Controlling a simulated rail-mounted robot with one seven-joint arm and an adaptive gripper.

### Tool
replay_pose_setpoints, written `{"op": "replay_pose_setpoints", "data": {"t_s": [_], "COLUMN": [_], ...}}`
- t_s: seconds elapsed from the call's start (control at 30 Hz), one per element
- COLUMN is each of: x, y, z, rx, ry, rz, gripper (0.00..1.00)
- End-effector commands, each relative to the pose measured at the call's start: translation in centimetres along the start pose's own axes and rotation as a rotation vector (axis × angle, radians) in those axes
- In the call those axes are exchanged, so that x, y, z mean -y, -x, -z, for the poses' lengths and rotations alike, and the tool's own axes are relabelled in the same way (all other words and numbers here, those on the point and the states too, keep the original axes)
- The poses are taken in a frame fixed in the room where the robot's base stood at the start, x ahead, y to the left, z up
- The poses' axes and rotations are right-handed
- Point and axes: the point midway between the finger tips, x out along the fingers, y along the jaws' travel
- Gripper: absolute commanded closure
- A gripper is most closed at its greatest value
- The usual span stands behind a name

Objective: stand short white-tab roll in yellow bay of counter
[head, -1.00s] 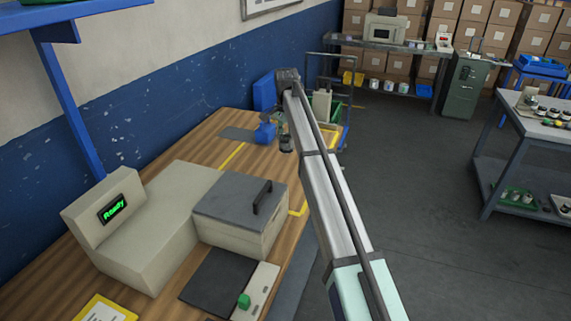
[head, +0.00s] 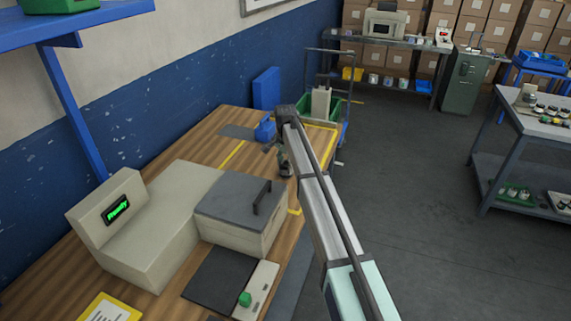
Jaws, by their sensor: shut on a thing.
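My gripper (head: 284,167) shows small and dark beside the far end of my arm, low over the far part of the wooden counter. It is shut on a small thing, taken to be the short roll. That thing is mostly hidden by the gripper and arm, and I cannot make out a white tab. The yellow bay shows as yellow lines (head: 233,155) on the counter (head: 205,143). My arm covers part of the bay. I cannot tell whether the held thing touches the counter.
A blue object (head: 265,130) stands on the counter just left of my gripper. A trolley with a green bin (head: 333,108) stands beyond the far end.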

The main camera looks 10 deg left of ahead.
Motion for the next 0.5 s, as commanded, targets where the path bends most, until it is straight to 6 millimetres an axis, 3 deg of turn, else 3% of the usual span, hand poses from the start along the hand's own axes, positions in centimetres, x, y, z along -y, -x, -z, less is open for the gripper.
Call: {"op": "replay_pose_setpoints", "data": {"t_s": [0.27, 0.3, 0.33, 0.37, 0.5], "x": [0.01, 0.01, 0.01, 0.01, 0.00], "y": [-0.19, -0.22, -0.20, -0.19, -0.19], "z": [0.00, 0.01, 0.01, 0.01, 0.00], "rx": [0.000, 0.000, 0.000, 0.000, 0.000], "ry": [0.000, 0.000, 0.000, 0.000, 0.000], "rz": [0.000, 0.000, 0.000, 0.000, 0.000], "gripper": [0.91, 0.37, 0.27, 0.19, 0.19]}}
